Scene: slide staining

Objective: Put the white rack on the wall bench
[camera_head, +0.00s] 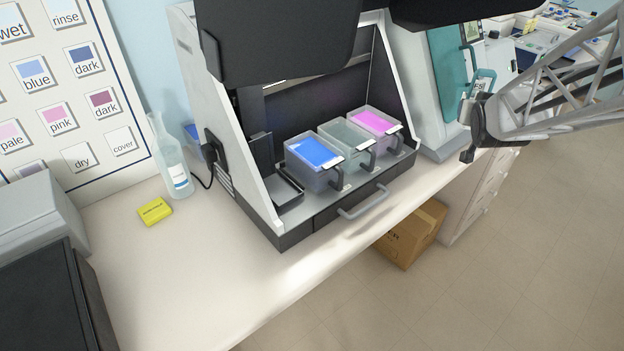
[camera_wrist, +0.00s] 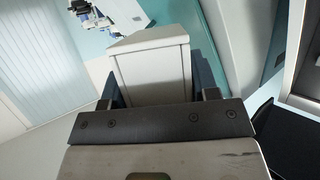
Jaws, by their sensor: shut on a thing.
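My gripper (camera_head: 479,84) is at the upper right in the head view, at the end of my lattice arm, in front of a teal and white machine. In the wrist view its fingers (camera_wrist: 157,94) stand on either side of a white boxy thing, which looks like the white rack (camera_wrist: 153,72). My gripper is shut on it and holds it off the bench. In the head view the rack is small and hard to make out. A pale bench (camera_head: 190,270) runs along the wall below and to the left of my gripper; I cannot tell whether it is the wall bench.
A black-and-white station (camera_head: 345,205) holds blue, clear and pink baths on the bench. The teal and white machine (camera_head: 446,60) is near my gripper. Bare bench lies at the front left.

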